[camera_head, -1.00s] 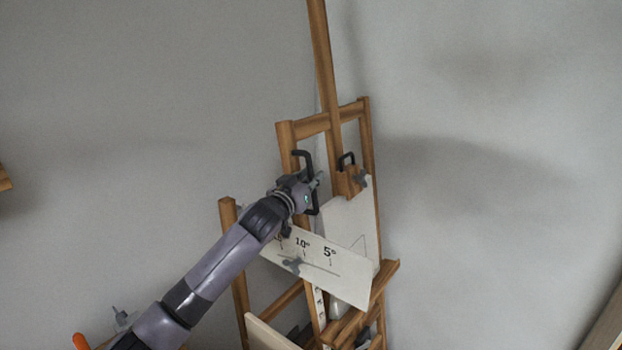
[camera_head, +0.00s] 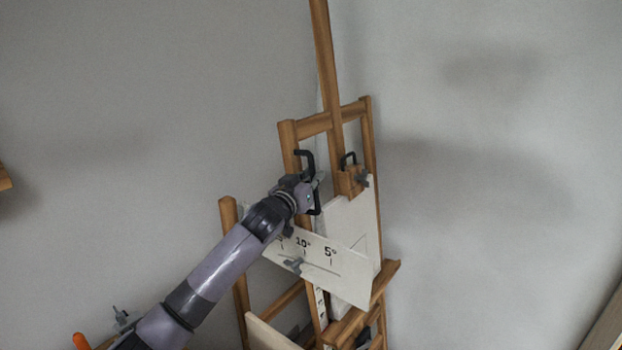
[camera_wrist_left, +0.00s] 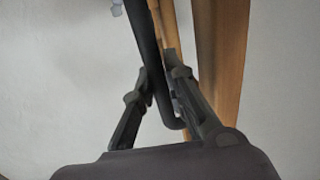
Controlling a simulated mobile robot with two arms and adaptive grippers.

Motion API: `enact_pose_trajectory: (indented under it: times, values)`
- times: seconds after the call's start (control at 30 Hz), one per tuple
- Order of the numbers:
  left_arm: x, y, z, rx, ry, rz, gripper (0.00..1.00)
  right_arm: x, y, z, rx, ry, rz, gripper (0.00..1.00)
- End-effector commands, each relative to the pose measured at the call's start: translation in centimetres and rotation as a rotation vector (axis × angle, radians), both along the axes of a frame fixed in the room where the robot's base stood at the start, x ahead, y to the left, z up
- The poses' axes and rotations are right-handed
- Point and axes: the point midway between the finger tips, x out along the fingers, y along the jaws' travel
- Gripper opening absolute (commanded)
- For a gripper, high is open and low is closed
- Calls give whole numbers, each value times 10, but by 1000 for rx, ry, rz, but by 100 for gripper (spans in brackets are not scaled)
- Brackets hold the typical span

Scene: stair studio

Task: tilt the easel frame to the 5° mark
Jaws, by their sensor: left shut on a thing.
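The wooden easel frame (camera_head: 289,141) stands tilted near the wall in the head view. A black bar handle is fixed to its left post (camera_wrist_left: 218,70). My left gripper (camera_head: 314,183) is shut on the black handle (camera_head: 307,156). In the left wrist view the handle (camera_wrist_left: 149,50) runs between the two fingers of the gripper (camera_wrist_left: 160,85). A white scale plate (camera_head: 347,284) with 10° and 5° marks lies below the gripper. A grey pointer or knob (camera_head: 292,264) sits by its slot, left of and below the 10° mark. My arm hides the plate's left part.
A wooden clamp block (camera_head: 347,181) with a second black handle (camera_head: 347,158) and a grey knob sits on the mast. A white canvas (camera_head: 358,215) leans on the easel below it. An orange-handled item (camera_head: 80,341) shows at bottom left.

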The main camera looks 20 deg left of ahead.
Motion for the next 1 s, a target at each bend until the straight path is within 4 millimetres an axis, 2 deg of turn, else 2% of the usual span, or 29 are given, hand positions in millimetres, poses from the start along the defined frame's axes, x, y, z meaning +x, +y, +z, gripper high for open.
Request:
enact_pose_trajectory:
  times: [0.03, 0.2, 0.3, 0.4, 0.8, 0.83, 1.0]
  values:
    - [-3, -16, -4, 9, -1, -15, 0, 0, 0, -2, 0, -1, 0, 27]
    - [-18, -62, -3, 46, -11, -25, 0, 1, 2, -7, 2, -2, -1, 27]
    - [-27, -83, -1, 63, -17, -21, 0, 1, 4, -9, 4, -1, -2, 27]
    - [-33, -95, 2, 75, -21, -12, 0, 1, 4, -10, 4, -1, -2, 27]
    - [-36, -98, 6, 83, -25, -1, 0, 1, -3, -10, -3, -1, 1, 27]
    - [-36, -98, 6, 83, -25, -1, 14, 1, -3, -10, -3, -1, 1, 27]
    - [-36, -98, 7, 83, -27, -1, 25, 1, -3, -10, -3, -1, 1, 27]
